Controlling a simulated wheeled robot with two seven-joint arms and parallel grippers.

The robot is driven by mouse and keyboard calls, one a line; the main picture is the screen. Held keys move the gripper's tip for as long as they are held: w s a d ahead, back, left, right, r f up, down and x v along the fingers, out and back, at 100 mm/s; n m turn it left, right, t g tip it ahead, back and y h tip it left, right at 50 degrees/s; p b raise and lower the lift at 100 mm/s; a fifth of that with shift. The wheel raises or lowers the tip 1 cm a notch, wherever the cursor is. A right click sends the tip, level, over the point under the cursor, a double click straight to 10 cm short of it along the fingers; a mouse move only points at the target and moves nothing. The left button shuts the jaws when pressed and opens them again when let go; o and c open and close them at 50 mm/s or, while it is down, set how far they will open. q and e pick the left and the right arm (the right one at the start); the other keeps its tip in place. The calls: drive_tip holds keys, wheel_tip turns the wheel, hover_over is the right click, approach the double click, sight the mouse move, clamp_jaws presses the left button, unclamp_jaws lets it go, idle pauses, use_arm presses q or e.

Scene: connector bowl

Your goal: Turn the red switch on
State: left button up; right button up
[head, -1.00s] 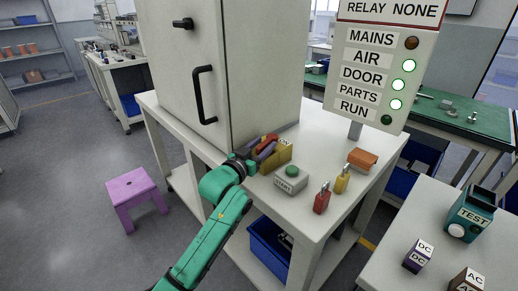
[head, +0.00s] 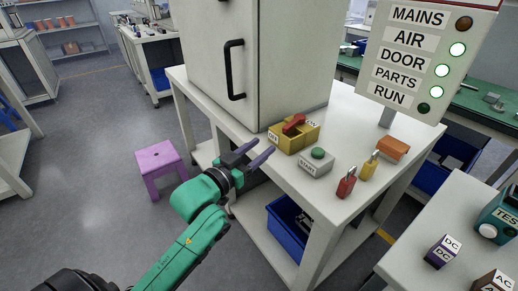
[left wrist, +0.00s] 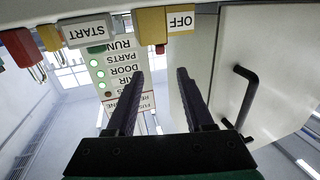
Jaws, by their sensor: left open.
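The red switch (head: 293,124) is a lever on top of a yellow box (head: 309,139) near the front edge of the white bench. It lies at a slant across the box. Labels sit at the box's two ends; the left one seems to read OFF. The box with its OFF label also shows upside down at the top of the left wrist view (left wrist: 152,24). My left gripper (head: 258,151) is open and empty, in front and left of the box, apart from it. Its two dark fingers show spread in the left wrist view (left wrist: 158,80). My right gripper is not seen.
A START button box (head: 317,166), a red padlock (head: 346,186), a yellow padlock (head: 369,168) and an orange object (head: 393,149) stand right of the switch. A tall cabinet (head: 270,60) stands behind. On the sign (head: 425,60), AIR, DOOR and PARTS are lit; MAINS looks dark.

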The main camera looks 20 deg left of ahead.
use_arm(q)
drive_tip(key=shift+a, duration=0.1)
drive_tip(key=c, duration=0.4)
drive_tip(key=shift+w+a+f+n, duration=0.3)
drive_tip(key=shift+w+a+n, duration=0.15)
drive_tip(key=shift+a+n, duration=0.3)
clamp_jaws()
drive_tip(key=n+g+h+p, duration=0.2)
drive_tip(key=n+h+p, duration=0.15)
drive_tip(key=n, duration=1.05)
approach(276, 133)
drive_tip(key=w+a+r, duration=0.1)
drive_tip(key=a+r, duration=0.1)
drive_tip(key=a, duration=0.2)
drive_tip(key=shift+h, duration=0.25)
drive_tip(key=x, duration=0.9)
drive_tip(key=shift+w+d+r+p, duration=0.1)
drive_tip(key=shift+w+r+p, duration=0.15)
drive_tip(key=shift+w+p, duration=0.1)
drive_tip(key=d, duration=0.1)
drive_tip(key=d+p, duration=0.1)
drive_tip(key=d, duration=0.1)
drive_tip(key=shift+s+d+p, duration=0.3)
drive_tip(key=shift+s+d+f, duration=0.1)
drive_tip(key=shift+s+d, duration=0.05)
drive_tip(key=shift+d, duration=0.1)
